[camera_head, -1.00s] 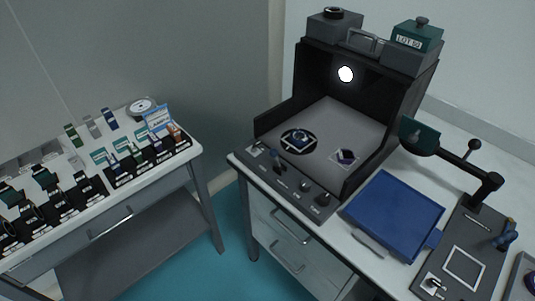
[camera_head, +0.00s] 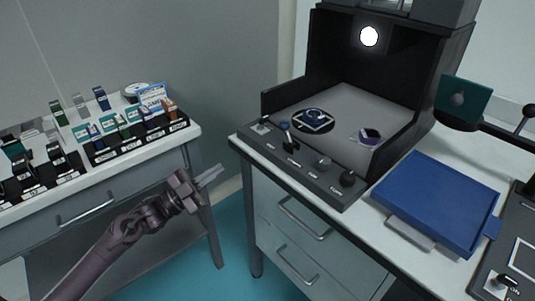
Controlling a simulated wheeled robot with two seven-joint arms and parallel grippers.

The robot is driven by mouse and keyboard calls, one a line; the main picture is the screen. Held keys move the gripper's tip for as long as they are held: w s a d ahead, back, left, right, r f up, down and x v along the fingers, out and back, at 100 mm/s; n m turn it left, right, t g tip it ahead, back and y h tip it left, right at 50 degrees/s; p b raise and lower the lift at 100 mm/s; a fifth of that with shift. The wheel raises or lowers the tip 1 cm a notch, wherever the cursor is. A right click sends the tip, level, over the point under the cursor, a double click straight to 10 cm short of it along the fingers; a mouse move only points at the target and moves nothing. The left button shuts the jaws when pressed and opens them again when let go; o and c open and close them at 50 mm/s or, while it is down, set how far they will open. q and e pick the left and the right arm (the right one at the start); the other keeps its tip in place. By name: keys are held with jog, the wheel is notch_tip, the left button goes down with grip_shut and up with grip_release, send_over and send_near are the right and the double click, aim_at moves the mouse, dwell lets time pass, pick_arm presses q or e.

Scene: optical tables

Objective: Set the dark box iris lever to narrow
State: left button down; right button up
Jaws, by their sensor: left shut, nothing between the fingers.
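The dark box (camera_head: 438,75) stands open at the front on the right table, with a lit round white spot (camera_head: 369,36) on its back wall. A dark control strip (camera_head: 300,166) runs along its front edge with several knobs and levers. A black lever (camera_head: 287,138) stands upright left of the strip's middle. I cannot tell which control is the iris lever, and its labels are too small to read. My left gripper (camera_head: 212,174) is shut and empty, in front of the gap between the tables, left of and below the strip. My right gripper is not in view.
A blue tray (camera_head: 435,200) lies right of the strip. A dark green plate on an arm (camera_head: 462,101) stands at the right. The left table (camera_head: 178,136) carries racks of labelled items.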

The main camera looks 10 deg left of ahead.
aim_at(268, 147)
pick_arm(q)
jog(key=s+d+r+m+g+h+b, duration=0.1)
jog(key=s+d+r+m+g+h, duration=0.1)
jog(key=s+r+m+g+h, duration=0.1)
notch_tip(268, 147, up, 2)
jog(key=shift+d+r+m+g+h, duration=0.2)
jog(key=shift+m+g+h, duration=0.4)
jog(key=shift+m, duration=0.4)
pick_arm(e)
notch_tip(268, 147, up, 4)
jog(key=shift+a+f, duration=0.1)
pick_arm(q)
jog(key=x, duration=1.4)
jog(key=shift+a, duration=0.1)
